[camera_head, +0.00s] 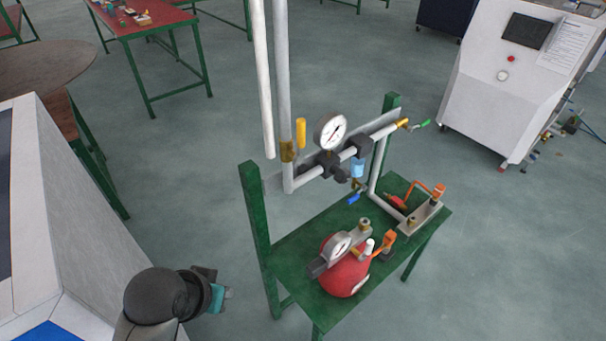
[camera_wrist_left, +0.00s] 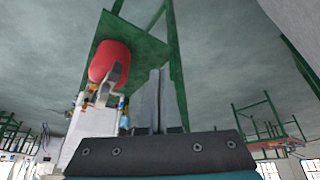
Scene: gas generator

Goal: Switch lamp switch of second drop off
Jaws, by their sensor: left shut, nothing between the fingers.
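I cannot make out a lamp switch, or anything marked as a second drop off, in either view. My left gripper (camera_head: 227,294) is at the lower left of the head view, left of the green stand (camera_head: 290,244) and apart from it. It is shut and empty. In the left wrist view its dark mount (camera_wrist_left: 160,152) fills the bottom edge. My right gripper is not in view.
The green stand carries a red vessel (camera_head: 345,278), gauges, pipes and orange-handled valves. A white cabinet (camera_head: 497,92) with a dark screen and red button stands at upper right. A white sloped console (camera_head: 85,190) is at left. Grey floor (camera_head: 200,180) lies open between.

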